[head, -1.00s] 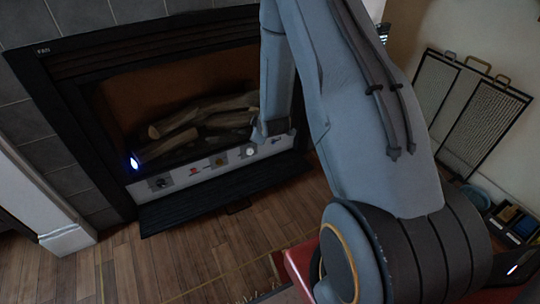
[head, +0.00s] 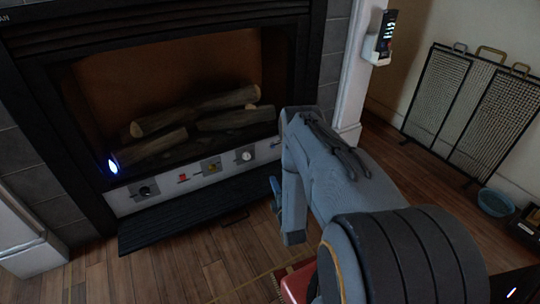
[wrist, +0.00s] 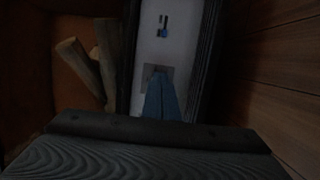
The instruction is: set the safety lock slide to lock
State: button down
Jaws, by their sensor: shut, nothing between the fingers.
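The pale control strip (head: 165,204) runs along the bottom of the fireplace opening. My gripper (head: 275,188) is shut and empty, in front of and below the strip's right part.
Logs (head: 195,115) lie above. A black ledge (head: 190,212) juts out below. A mesh screen (head: 475,105) stands right.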

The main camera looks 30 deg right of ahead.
jog(key=b, duration=0.8)
send_near(268, 146)
jog(key=w+a, duration=0.1)
jog(key=w, duration=0.2)
jog(key=w+a, duration=0.1)
jog(key=w, duration=0.1)
jog(key=shift+w+a+f, duration=0.2)
jog(key=shift+w+a, duration=0.15)
jog(key=shift+w, duration=0.05)
jog(key=d+b, duration=0.1)
jog(key=d, duration=0.1)
jog(key=shift+d, duration=0.25)
jog(key=shift+d+r+b, duration=0.1)
jog(key=shift+d+b, duration=0.4)
jog(key=shift+d, duration=0.25)
